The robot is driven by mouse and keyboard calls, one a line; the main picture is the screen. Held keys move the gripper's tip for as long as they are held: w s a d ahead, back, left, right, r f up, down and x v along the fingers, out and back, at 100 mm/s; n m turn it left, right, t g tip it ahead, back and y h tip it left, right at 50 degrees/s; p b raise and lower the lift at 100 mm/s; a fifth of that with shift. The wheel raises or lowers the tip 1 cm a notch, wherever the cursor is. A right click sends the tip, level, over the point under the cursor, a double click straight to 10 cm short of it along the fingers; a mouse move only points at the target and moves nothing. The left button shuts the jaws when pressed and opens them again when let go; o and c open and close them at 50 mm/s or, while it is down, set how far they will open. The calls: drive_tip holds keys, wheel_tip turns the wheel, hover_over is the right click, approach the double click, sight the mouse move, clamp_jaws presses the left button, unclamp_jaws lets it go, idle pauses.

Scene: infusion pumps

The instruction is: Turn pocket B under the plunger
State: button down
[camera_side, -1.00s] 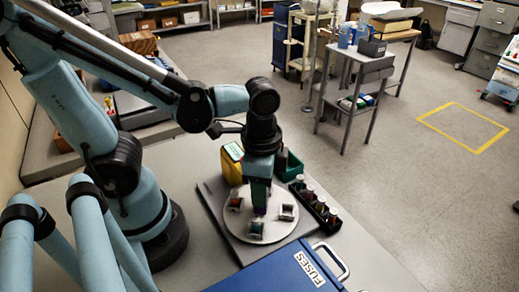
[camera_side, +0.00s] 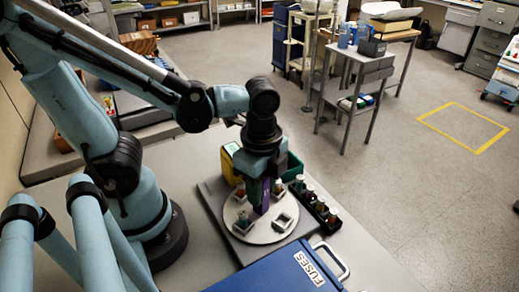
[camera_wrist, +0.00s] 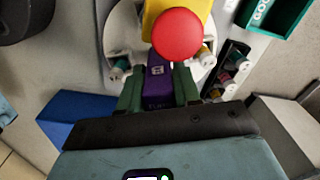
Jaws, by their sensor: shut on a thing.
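My gripper (camera_side: 262,200) is shut on a purple block (camera_side: 259,196) that stands at the middle of the round pale disc (camera_side: 262,235). In the wrist view its green fingers (camera_wrist: 158,85) close on both sides of the purple block (camera_wrist: 157,72). Around the disc sit small pockets; the front left one (camera_side: 242,225) holds a teal-topped piece and the front right one (camera_side: 283,221) looks empty. Red-topped pieces show at the back left (camera_side: 240,189) and back right (camera_side: 278,187). Pocket letters are unreadable. A red round knob (camera_wrist: 177,35), perhaps the plunger's, covers part of the disc in the wrist view.
A yellow housing (camera_side: 228,163) stands behind the disc, with a green bin (camera_side: 294,167) to its right. A black rack of several capped vials (camera_side: 320,207) is close on the right. A blue FUSES case (camera_side: 275,272) lies in front.

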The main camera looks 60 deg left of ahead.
drive_tip(key=shift+m, duration=2.1)
drive_tip(key=c, duration=1.2)
unclamp_jaws()
drive_tip(key=shift+o, duration=0.2)
drive_tip(key=shift+r, duration=0.1)
drive_tip(key=shift+r, duration=5.95)
